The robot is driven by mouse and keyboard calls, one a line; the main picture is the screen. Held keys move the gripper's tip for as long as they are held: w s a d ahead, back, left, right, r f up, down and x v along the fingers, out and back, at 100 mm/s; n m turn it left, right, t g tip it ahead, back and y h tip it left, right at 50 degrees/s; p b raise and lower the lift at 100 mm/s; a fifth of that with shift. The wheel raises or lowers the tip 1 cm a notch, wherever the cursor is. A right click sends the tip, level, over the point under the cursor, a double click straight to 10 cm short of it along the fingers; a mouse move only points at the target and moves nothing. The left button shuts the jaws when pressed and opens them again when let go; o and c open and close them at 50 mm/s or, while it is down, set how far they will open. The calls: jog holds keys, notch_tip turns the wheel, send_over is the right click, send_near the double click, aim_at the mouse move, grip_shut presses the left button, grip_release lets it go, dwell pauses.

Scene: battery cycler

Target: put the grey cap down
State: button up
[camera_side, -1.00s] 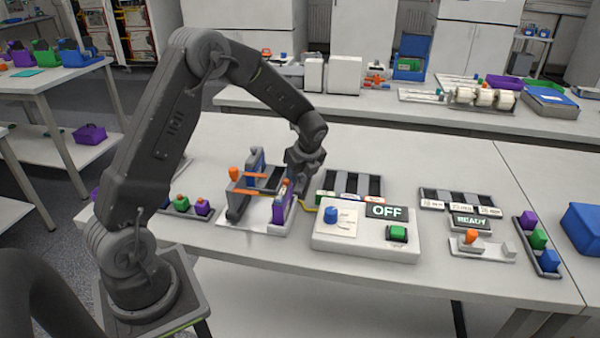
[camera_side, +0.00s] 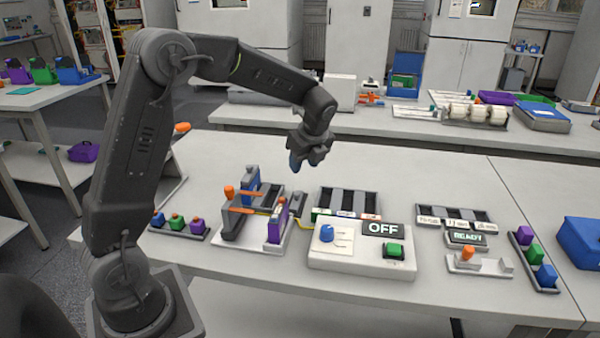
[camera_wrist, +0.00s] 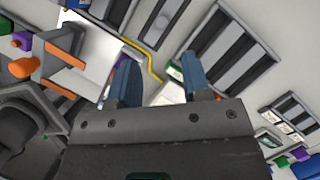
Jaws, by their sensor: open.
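My gripper (camera_side: 306,163) hangs in the air above the back right of the fixture. In the wrist view its two blue fingers (camera_wrist: 160,80) are apart with nothing held between them. A dark grey block (camera_side: 297,203), probably the grey cap, rests on the table at the right of the fixture, below my gripper. The white fixture (camera_side: 252,242) bears grey rails, orange bars (camera_side: 241,208), a blue block (camera_side: 251,180) and a purple block (camera_side: 278,222).
The cycler box (camera_side: 362,262) reads OFF and has a blue knob and green button. A slotted grey tray (camera_side: 346,201) stands behind it. A tray of coloured pieces (camera_side: 178,228) lies left of the fixture. Bare table lies behind the trays.

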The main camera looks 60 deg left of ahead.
jog(key=s+d+r+n+t+h, duration=0.1)
jog(key=s+d+r+n+t, duration=0.1)
jog(key=s+d+r+n, duration=0.35)
jog(key=s+d+r+n+t+h, duration=0.1)
jog(key=s+d+n, duration=0.4)
jog(key=s, duration=0.4)
jog(key=s+d+r+n+t+h, duration=0.2)
jog(key=s+d+n, duration=0.4)
jog(key=s+n, duration=0.2)
jog(key=shift+s+t, duration=0.3)
jog(key=shift+s, duration=0.35)
